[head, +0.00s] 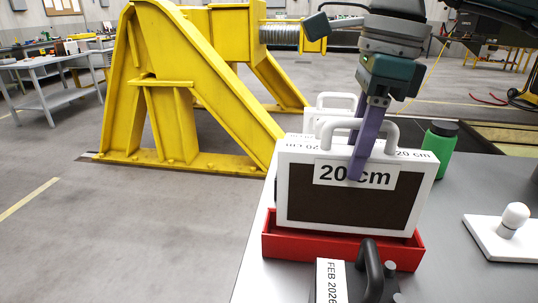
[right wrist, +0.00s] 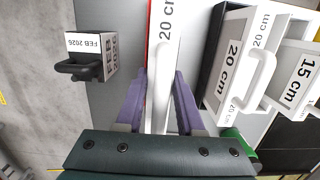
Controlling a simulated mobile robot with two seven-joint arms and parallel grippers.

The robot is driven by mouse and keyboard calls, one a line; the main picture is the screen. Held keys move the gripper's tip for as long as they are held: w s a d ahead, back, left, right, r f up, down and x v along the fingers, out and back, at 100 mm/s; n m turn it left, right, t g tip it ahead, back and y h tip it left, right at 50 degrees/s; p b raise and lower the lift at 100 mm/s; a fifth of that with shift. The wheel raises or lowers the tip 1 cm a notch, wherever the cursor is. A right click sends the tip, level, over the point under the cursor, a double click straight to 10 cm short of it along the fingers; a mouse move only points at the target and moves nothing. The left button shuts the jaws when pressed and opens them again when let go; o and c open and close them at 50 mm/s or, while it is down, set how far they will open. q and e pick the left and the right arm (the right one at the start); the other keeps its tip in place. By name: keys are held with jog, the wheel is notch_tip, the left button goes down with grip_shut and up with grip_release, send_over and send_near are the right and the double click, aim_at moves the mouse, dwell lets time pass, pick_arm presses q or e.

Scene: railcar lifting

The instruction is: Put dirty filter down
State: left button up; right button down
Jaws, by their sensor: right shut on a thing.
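The dirty filter (head: 300,200) has a white frame, dark brown media and a "20 cm" label. It stands upright at the red tray (head: 278,248), its lower edge just behind the tray's front wall; I cannot tell if it touches the bottom. My right gripper (head: 360,165), with purple fingers, is shut on the filter at its top handle. In the right wrist view the gripper (right wrist: 160,95) straddles the filter's white top (right wrist: 164,45), with a red strip of tray beside it. My left gripper is not in view.
Other white filters (right wrist: 228,70) marked 20 cm and 15 cm stand behind. A black box (head: 375,285) labelled FEB 2026 is in front. A green bottle (head: 439,150) and a white plate with a knob (head: 490,240) are right. Grey table (head: 455,275) is bare between.

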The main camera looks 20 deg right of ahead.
jog(key=shift+f, duration=2.35)
jog(key=c, duration=0.5)
grip_release()
jog(key=shift+f, duration=0.1)
jog(key=r, duration=0.4)
jog(key=d+r, duration=0.1)
jog(key=r, duration=0.7)
jog(key=shift+s+d, duration=0.15)
jog(key=shift+s, duration=0.2)
